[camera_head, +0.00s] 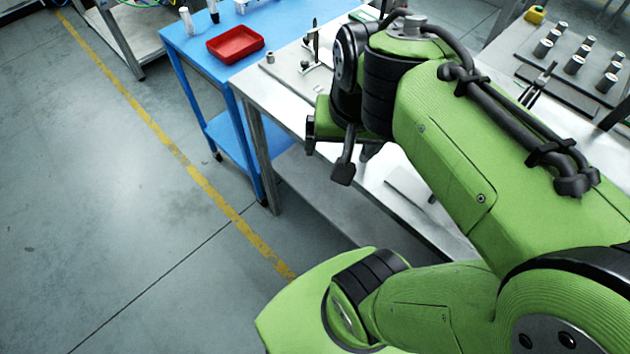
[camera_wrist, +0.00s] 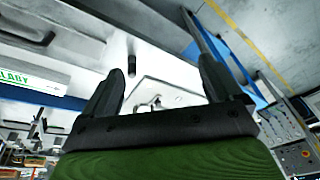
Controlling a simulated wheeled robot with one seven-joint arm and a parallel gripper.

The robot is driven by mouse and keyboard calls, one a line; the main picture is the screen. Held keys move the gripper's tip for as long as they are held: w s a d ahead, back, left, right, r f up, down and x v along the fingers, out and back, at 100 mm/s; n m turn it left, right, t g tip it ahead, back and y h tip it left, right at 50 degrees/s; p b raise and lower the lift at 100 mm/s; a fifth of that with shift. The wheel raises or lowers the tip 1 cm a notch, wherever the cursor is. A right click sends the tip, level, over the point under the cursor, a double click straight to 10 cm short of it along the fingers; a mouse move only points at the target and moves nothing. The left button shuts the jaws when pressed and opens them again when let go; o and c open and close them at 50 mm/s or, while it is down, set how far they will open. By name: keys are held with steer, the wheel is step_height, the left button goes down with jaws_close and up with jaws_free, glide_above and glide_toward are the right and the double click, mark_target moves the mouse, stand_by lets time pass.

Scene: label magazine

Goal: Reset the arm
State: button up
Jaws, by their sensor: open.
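My green arm (camera_head: 455,150) is bent and reaches over the white table (camera_head: 285,92) in the head view. My gripper (camera_wrist: 160,72) is open in the wrist view, with its two dark fingers spread and nothing between them. In the head view one dark finger (camera_head: 344,168) shows below the wrist near the table's front edge; the rest of the gripper is largely hidden by the arm.
A blue table (camera_head: 215,65) with a red tray (camera_head: 235,44) stands at the left. Several metal cylinders stand on a dark plate (camera_head: 530,70) at the right. A thin upright tool (camera_head: 315,40) stands on the white table. The floor at left is clear.

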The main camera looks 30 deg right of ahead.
steer(key=s+a+n+t, duration=0.2)
steer(key=s+a+n, duration=0.2)
steer(key=a+n, duration=0.2)
steer(key=shift+s+a+n+t+y, duration=0.2)
steer(key=shift+a+n+t+y, duration=0.2)
steer(key=shift+a, duration=0.5)
step_height(320, 180, up, 4)
steer(key=p, duration=0.4)
